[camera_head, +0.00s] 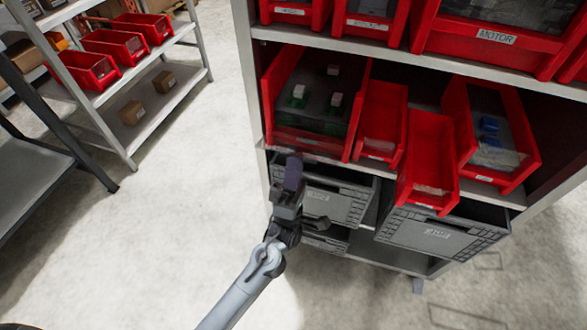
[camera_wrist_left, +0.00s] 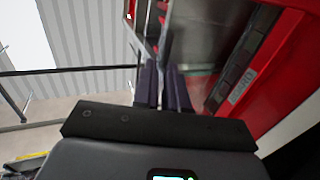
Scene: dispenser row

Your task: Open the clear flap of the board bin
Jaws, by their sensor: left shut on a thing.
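The board bin (camera_head: 286,136) is the large red bin at the left of the middle shelf in the head view, with green boards and white blocks inside. Its red wall (camera_wrist_left: 283,62) and a partly readable label (camera_wrist_left: 240,86) show in the wrist view. The clear flap (camera_wrist_left: 205,35) shows there as a pale see-through panel with a bright edge. My left gripper (camera_head: 293,168) is at the bin's front left. Its dark fingers (camera_wrist_left: 162,85) are close together on the flap's edge; the exact contact is hard to see. My right gripper is not in view.
A narrow red bin (camera_head: 383,120), another red bin jutting forward (camera_head: 430,155) and a red bin with blue parts (camera_head: 520,150) stand to the right. Grey crates (camera_head: 345,205) sit below. The floor (camera_head: 190,200) left of the rack is clear.

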